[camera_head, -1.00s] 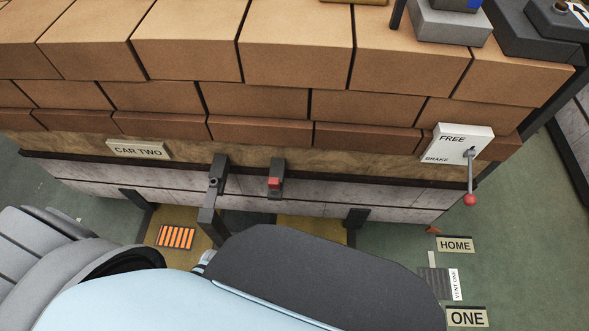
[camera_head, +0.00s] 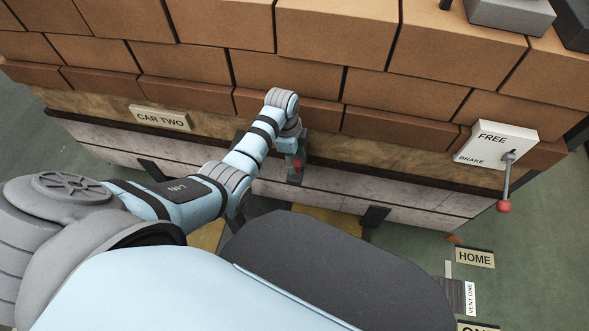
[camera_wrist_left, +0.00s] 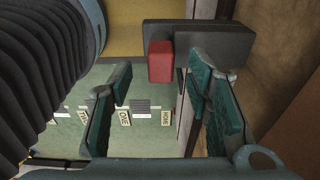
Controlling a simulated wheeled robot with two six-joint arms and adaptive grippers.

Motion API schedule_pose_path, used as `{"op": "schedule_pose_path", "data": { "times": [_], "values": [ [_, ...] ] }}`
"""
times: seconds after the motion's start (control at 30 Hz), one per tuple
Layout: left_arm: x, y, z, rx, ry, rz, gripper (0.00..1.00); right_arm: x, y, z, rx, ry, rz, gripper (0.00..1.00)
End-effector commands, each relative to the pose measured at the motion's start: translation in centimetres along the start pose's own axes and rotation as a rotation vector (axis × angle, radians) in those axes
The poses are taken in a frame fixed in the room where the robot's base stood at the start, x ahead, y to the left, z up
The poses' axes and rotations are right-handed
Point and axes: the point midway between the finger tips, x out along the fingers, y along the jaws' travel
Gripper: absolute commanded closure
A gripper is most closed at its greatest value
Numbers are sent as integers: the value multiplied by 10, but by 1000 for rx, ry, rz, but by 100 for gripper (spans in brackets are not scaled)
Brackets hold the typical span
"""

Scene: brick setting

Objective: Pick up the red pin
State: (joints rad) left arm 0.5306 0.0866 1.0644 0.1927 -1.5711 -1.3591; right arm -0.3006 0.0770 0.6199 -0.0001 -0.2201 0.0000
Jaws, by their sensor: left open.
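The red pin (camera_wrist_left: 160,62) is a small red block on the dark grey bracket (camera_wrist_left: 212,42) at the side of the car. In the left wrist view it shows just beyond the fingertips of my left gripper (camera_wrist_left: 162,82), between the two fingers and apart from both. In the head view my left gripper (camera_head: 293,158) is at the bracket, and only a little of the red pin (camera_head: 298,164) shows. My left gripper is open and empty. My right gripper is not in view.
Bricks (camera_head: 330,35) are stacked on the car above the bracket. A CAR TWO plate (camera_head: 160,117) is to the left. A BRAKE box (camera_head: 495,145) with a red-knobbed lever (camera_head: 505,190) is to the right. A HOME sign (camera_head: 474,257) lies on the green floor.

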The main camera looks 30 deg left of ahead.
Motion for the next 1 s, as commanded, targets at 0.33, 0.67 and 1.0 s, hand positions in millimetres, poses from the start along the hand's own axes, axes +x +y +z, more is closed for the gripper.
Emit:
{"op": "schedule_pose_path", "data": {
  "times": [0.33, 0.67, 1.0],
  "values": [
    [27, 0, 0, -1, 0, -1, 55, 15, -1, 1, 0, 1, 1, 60],
    [27, 0, 0, -1, 0, 0, 100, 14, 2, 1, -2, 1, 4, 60],
    [22, 0, 0, -1, 0, -1, 100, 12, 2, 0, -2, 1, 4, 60]
  ]
}}
